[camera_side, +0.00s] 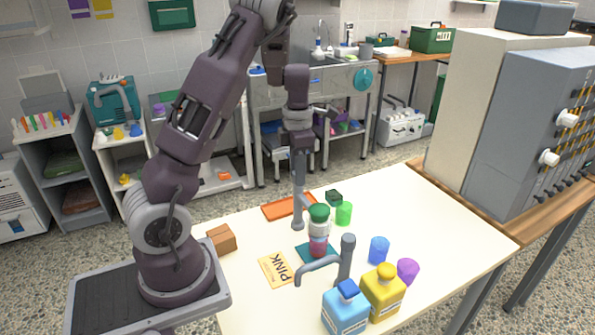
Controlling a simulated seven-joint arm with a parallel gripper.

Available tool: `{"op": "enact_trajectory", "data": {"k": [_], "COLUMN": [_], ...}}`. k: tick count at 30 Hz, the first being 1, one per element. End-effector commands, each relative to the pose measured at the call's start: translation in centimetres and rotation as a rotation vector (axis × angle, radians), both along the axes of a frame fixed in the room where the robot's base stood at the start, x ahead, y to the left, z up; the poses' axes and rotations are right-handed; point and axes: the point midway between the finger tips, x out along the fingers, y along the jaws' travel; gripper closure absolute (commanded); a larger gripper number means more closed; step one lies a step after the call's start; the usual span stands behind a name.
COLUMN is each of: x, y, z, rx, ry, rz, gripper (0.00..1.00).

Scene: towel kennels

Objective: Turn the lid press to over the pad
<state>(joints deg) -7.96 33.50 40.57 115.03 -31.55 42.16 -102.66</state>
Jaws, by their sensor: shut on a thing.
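A green-capped bottle (319,231) with pink contents stands upright on the teal pad (305,253). A grey post with a bent side arm (347,258), which looks like the lid press, stands in front and to the right of the pad. Its arm points left and bends down at its end, in front of the bottle and not over it. My gripper (300,160) hangs pointing down behind and left of the bottle. It is shut on a grey upright rod (298,200) with a wider rounded lower end. The fingertips are too small to make out clearly.
An orange tray (280,209) and green cup (344,213) are behind. Blue (345,308) and yellow (382,290) bottles crowd the front.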

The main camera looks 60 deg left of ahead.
Motion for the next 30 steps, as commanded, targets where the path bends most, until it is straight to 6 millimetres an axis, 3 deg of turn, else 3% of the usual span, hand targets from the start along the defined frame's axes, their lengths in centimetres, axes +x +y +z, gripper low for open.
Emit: {"op": "enact_trajectory", "data": {"k": [17,18,21,30], "x": [0.16,0.16,0.12,0.08], "y": [0.01,0.01,0.01,0.01], "z": [0.11,0.11,0.08,0.26], "rx": [0.001,0.001,0.001,0.002], "ry": [-0.006,-0.006,-0.005,-0.003], "rz": [0.028,0.028,0.027,0.026], "gripper": [1.0,0.66,0.5,0.5]}}
